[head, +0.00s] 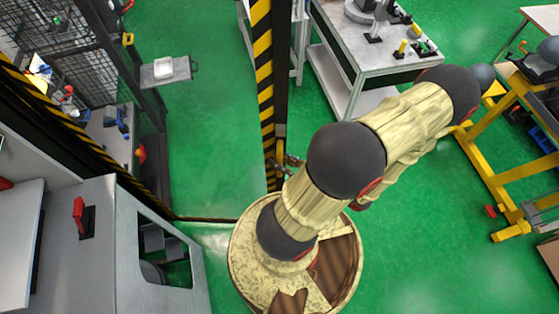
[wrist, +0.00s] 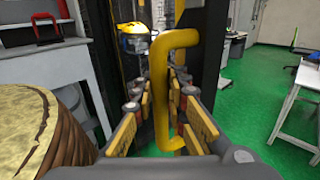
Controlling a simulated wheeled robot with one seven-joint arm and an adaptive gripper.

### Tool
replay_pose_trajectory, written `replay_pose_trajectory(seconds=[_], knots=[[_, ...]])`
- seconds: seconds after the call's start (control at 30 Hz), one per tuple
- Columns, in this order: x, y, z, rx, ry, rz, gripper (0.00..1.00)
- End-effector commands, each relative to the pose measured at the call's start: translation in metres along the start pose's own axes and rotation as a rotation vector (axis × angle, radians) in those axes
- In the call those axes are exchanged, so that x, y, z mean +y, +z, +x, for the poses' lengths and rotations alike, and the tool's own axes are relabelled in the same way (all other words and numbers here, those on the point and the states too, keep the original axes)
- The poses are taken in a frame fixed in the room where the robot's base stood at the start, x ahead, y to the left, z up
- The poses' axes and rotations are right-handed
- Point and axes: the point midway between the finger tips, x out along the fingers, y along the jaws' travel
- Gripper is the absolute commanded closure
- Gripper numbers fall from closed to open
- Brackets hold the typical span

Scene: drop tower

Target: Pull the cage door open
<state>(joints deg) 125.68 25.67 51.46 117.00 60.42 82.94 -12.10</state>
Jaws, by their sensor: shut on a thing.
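A bent yellow handle (wrist: 160,95) stands upright in the middle of the wrist view, in front of a dark frame (wrist: 205,50). My gripper (wrist: 163,103) has its yellow-padded fingers on both sides of the handle and is shut on it. In the head view my gripper (head: 288,162) is small and partly hidden by my arm, beside a tall black-and-yellow striped post (head: 264,80). The handle cannot be made out there. The door panel is hard to tell from the frame, so I cannot tell how far it stands open.
A grey cabinet with a red switch (head: 80,218) stands at lower left. Wire mesh (head: 85,60) and a small shelf (head: 180,72) are at upper left. A workbench (head: 350,50) stands behind my arm, a yellow stand (head: 500,180) at right. Green floor (head: 430,240) is clear at lower right.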

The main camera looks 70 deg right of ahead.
Motion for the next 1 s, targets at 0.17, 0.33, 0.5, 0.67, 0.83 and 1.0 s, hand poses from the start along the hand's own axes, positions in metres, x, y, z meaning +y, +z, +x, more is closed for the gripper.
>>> replay_pose_trajectory(seconds=[0.17,0.33,0.5,0.67,0.83,1.0], knots=[[-0.0023,-0.0001,-0.0013,0.002,-0.003,-0.005,1.00],[-0.0023,-0.0002,-0.0013,0.002,-0.003,-0.005,0.84],[-0.0014,-0.0002,-0.0009,0.002,-0.002,-0.003,0.74],[-0.0008,-0.0002,-0.0005,0.001,-0.001,-0.002,0.68],[-0.0005,-0.0002,-0.0003,0.001,-0.001,-0.001,0.68],[-0.0009,-0.0001,-0.0052,0.001,-0.002,-0.002,0.68]])
